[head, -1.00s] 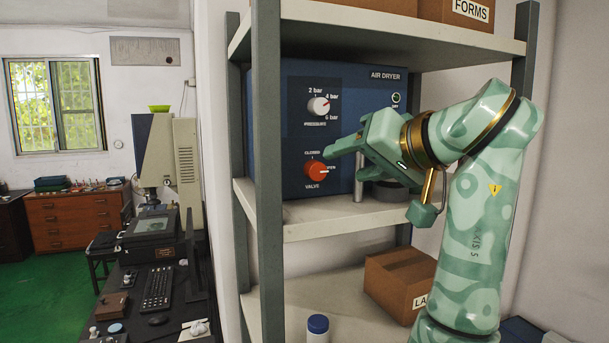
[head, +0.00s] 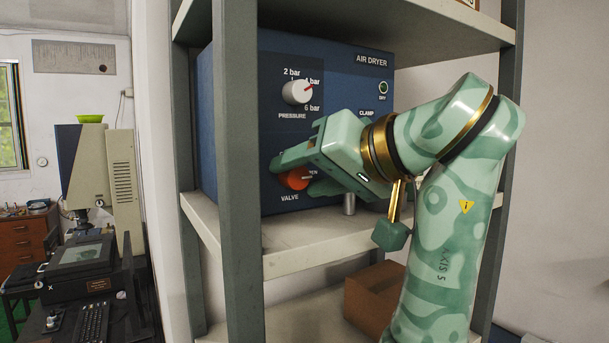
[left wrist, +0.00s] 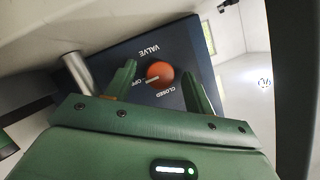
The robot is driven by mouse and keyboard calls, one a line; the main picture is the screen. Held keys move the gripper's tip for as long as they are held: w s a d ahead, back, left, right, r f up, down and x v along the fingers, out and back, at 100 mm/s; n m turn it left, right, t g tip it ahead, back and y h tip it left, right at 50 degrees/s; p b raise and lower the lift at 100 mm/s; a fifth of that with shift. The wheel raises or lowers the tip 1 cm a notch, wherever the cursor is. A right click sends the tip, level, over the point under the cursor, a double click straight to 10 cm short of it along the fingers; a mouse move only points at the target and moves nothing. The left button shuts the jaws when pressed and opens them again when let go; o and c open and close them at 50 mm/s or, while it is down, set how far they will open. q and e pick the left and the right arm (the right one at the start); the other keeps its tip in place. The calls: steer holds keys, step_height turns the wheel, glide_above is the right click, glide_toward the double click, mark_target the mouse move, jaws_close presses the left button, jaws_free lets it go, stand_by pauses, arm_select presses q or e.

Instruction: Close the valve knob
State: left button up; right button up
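The red valve knob (head: 295,180) is on the lower front of the blue air dryer (head: 235,130), partly hidden by my gripper in the head view. My left gripper (head: 296,174) is open at the knob, coming in from the right. In the left wrist view, the knob (left wrist: 160,72) shows between the two spread fingers of my left gripper (left wrist: 159,88), with gaps on both sides. Its pale pointer line points toward the OPEN label; the CLOSED label is beside it. Contact is not visible. My right gripper is not in view.
The grey pressure knob (head: 297,92) sits above the valve. A shelf post (head: 238,150) stands close to the left, and the shelf board (head: 290,255) runs below the dryer. A metal peg (head: 349,204) stands under my gripper. A cardboard box (head: 372,298) is on the lower shelf.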

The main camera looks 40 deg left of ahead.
arm_select(q)
steer(key=c, duration=1)
steer(key=shift+o, duration=0.2)
steer(key=shift+n, duration=0.3)
steer(key=shift+s+n+t+h+p, duration=0.1)
steer(key=shift+n+t+h+p, duration=0.25)
steer(key=shift+n+t, duration=0.4)
steer(key=n+t+h+p, duration=0.1)
steer(key=n+t, duration=0.1)
steer(key=n, duration=0.1)
steer(key=shift+s+a+r, duration=0.1)
steer(key=shift+r, duration=0.05)
steer(key=n+t+p, duration=0.1)
steer(key=n, duration=0.1)
steer(key=n+t+h+p, duration=0.1)
steer(key=n, duration=0.1)
steer(key=shift+s+t, duration=0.2)
steer(key=shift+t, duration=0.05)
steer(key=n+t, duration=0.1)
steer(key=n+t+p, duration=0.1)
steer(key=shift+a+f+n, duration=0.1)
steer(key=shift+f+n, duration=0.1)
steer(key=shift+n, duration=0.15)
steer(key=shift+s, duration=0.1)
